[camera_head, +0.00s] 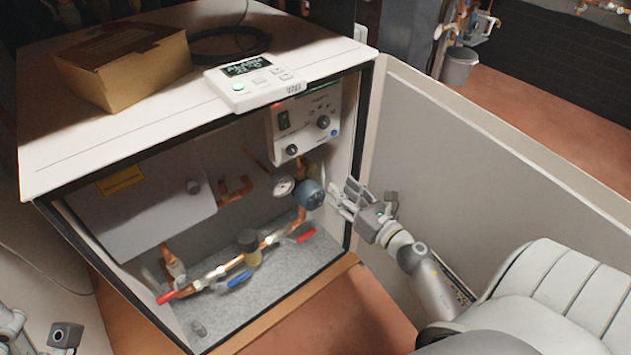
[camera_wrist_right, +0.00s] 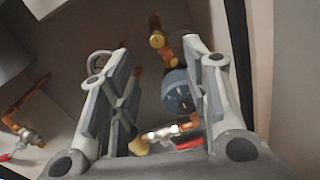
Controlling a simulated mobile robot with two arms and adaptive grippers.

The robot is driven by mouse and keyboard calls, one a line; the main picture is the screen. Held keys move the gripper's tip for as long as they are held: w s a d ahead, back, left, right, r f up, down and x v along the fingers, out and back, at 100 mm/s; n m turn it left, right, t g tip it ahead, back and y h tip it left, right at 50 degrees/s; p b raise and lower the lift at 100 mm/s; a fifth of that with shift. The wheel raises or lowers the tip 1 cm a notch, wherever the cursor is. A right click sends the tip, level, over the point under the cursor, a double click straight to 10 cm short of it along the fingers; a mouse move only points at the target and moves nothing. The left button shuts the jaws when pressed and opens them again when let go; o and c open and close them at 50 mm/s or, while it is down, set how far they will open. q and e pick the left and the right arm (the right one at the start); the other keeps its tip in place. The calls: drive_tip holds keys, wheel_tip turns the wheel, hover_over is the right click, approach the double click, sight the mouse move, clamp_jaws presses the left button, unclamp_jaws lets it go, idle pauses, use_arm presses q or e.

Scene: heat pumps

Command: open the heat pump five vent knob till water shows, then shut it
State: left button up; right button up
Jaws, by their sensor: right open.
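The open heat pump cabinet (camera_head: 200,112) shows its copper pipes, valves and a round gauge (camera_head: 283,186). A blue-grey round part (camera_head: 310,194) sits on the pipe at the right; it also shows in the right wrist view (camera_wrist_right: 177,92). Above it there, a brass fitting (camera_wrist_right: 156,38) stands on the copper pipe. I cannot tell for sure which part is the vent knob, and no water shows. My right gripper (camera_head: 341,196) is open and empty at the cabinet's right opening, its fingers either side of these parts in the wrist view. My left gripper (camera_head: 62,337) is partly in view, lower left.
A control unit with a lit display (camera_head: 252,80) and a cardboard box (camera_head: 122,65) lie on the cabinet top. Red-handled (camera_head: 305,236) and blue-handled (camera_head: 240,279) valves sit low inside. A pale panel (camera_head: 480,150) stands close on the right.

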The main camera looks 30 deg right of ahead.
sight(313, 169)
drive_tip(key=shift+n, duration=0.6)
drive_tip(key=w, duration=0.7)
drive_tip(key=w+a+b, duration=0.1)
drive_tip(key=w, duration=0.2)
drive_tip(key=shift+w+f, duration=0.25)
drive_tip(key=shift+w, duration=0.15)
clamp_jaws()
